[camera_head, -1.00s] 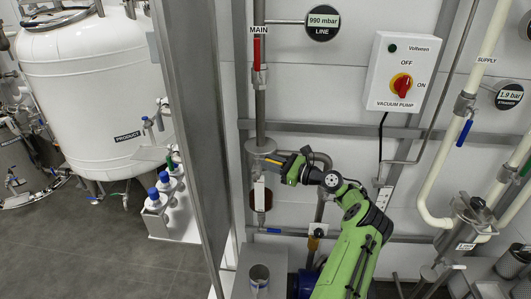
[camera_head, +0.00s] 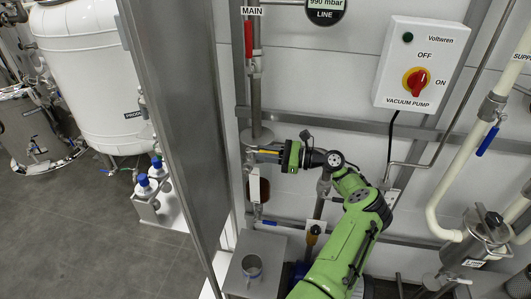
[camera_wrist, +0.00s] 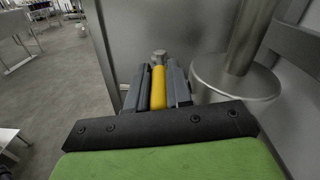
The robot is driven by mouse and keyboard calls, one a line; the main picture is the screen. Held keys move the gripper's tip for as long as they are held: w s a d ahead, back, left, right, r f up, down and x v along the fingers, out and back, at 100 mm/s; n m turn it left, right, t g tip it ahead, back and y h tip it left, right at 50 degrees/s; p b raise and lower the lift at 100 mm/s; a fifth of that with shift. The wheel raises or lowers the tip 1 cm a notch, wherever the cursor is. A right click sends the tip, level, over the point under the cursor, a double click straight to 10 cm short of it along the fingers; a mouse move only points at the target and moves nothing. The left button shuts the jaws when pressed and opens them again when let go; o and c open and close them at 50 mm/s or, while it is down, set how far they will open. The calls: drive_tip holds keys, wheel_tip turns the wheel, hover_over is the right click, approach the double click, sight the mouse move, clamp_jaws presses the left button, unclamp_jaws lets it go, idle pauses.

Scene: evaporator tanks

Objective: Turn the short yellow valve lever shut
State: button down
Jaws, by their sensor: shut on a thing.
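The short yellow lever (camera_wrist: 158,88) lies between the two dark fingers of my gripper (camera_wrist: 157,85) in the wrist view, with a round metal end just beyond them. In the head view the yellow lever (camera_head: 268,152) shows as a thin strip between the fingertips (camera_head: 265,154). It lies about level in the picture, beside the vertical steel pipe (camera_head: 256,95) and just below its round flange (camera_head: 256,136). My gripper is shut on the lever. The valve body is mostly hidden by the fingers.
A red lever (camera_head: 249,40) marked MAIN is higher on the same pipe. A steel post (camera_head: 180,120) stands close on the left. The vacuum pump switch box (camera_head: 420,65) is on the wall to the right.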

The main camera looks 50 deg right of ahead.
drive_tip(key=shift+r, duration=0.1)
drive_tip(key=c, duration=1)
unclamp_jaws()
drive_tip(key=shift+c, duration=0.2)
drive_tip(key=b+v, duration=0.2)
drive_tip(key=v, duration=1.3)
drive_tip(key=shift+s+d, duration=0.25)
drive_tip(key=shift+s, duration=0.05)
